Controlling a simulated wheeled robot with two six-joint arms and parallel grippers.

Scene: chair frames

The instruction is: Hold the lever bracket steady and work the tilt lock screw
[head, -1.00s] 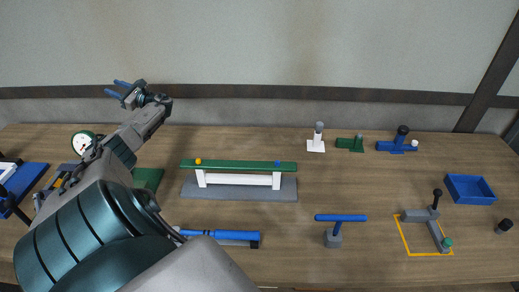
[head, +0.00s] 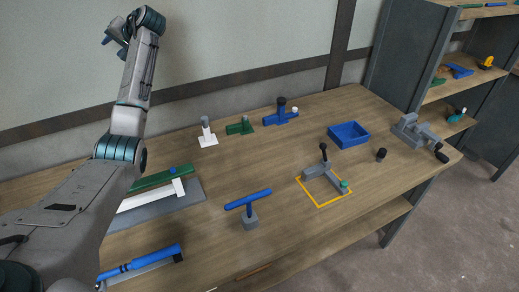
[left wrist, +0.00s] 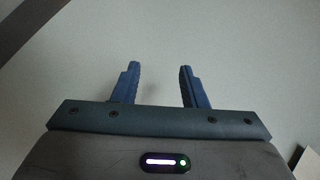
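The grey L-shaped bracket (head: 312,173) lies inside a yellow outline on the bench, right of centre in the head view. A black-knobbed lever (head: 324,152) stands up from it. A small green knob (head: 344,184), which may be the tilt lock screw, is at its near right end. My left gripper (head: 113,38) is raised at the upper left in front of the wall, far from the bracket. In the left wrist view its two blue fingers (left wrist: 158,72) are apart with nothing between them. My right gripper is not in view.
A blue tray (head: 348,135) and a black knob (head: 381,155) are right of the bracket. A blue T-handled stand (head: 249,208) is to its left. White, green and blue fixtures line the back. A grey vise (head: 417,133) sits at the right corner. Shelves (head: 462,70) stand beyond.

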